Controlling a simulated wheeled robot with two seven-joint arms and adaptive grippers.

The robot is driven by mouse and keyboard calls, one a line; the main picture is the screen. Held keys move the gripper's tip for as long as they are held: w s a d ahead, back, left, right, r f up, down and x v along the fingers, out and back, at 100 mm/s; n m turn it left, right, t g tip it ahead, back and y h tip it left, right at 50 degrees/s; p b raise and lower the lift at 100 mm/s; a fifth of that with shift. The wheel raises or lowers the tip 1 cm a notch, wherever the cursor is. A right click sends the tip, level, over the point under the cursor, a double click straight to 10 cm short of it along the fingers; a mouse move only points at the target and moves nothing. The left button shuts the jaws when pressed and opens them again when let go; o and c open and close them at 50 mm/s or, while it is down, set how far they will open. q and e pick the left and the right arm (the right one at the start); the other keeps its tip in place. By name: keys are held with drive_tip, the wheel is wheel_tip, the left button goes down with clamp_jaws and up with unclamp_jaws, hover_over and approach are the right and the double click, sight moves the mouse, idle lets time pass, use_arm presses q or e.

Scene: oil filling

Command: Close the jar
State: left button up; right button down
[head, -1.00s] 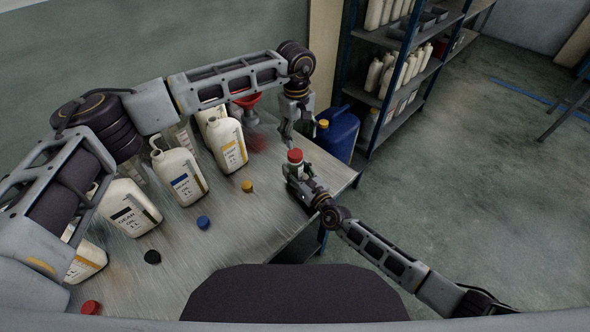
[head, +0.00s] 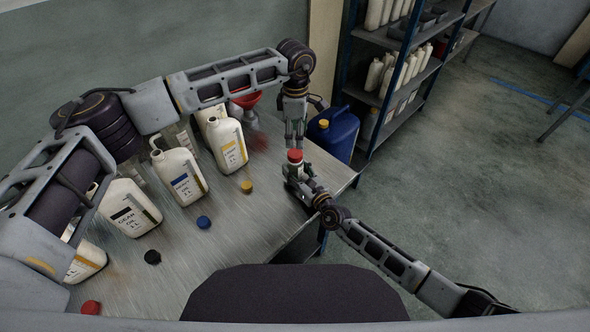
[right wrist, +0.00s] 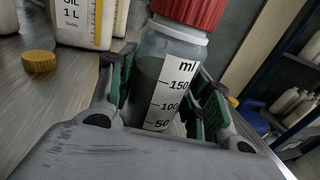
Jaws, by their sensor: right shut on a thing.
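The jar (right wrist: 165,85) is clear with a white ml scale and dark liquid inside. A red lid (right wrist: 190,10) sits on its top, with a pale rim showing below it; I cannot tell if it is tight. In the head view the red lid (head: 295,156) shows above the jar at the table's right end. My right gripper (head: 294,176) is shut around the jar, its green-padded fingers on both sides in the right wrist view. My left gripper (head: 294,141) points down just above and behind the lid; its finger gap is unclear.
White oil jugs (head: 181,176) stand along the table's back. Loose caps lie in front: yellow (head: 247,187), blue (head: 204,222), black (head: 152,257) and red (head: 91,307). A red funnel (head: 246,99) and a blue canister (head: 333,133) are behind. The table front is mostly clear.

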sight(295, 153)
use_arm(q)
drive_tip(key=n, duration=0.5)
drive_tip(key=shift+a+n, duration=0.15)
drive_tip(key=shift+n, duration=0.15)
drive_tip(key=n, duration=0.4)
drive_tip(key=shift+s+n, duration=0.1)
drive_tip(key=shift+n, duration=0.3)
drive_tip(key=shift+a+f, duration=0.1)
drive_tip(key=shift+f, duration=3.95)
drive_tip(key=c, duration=1.1)
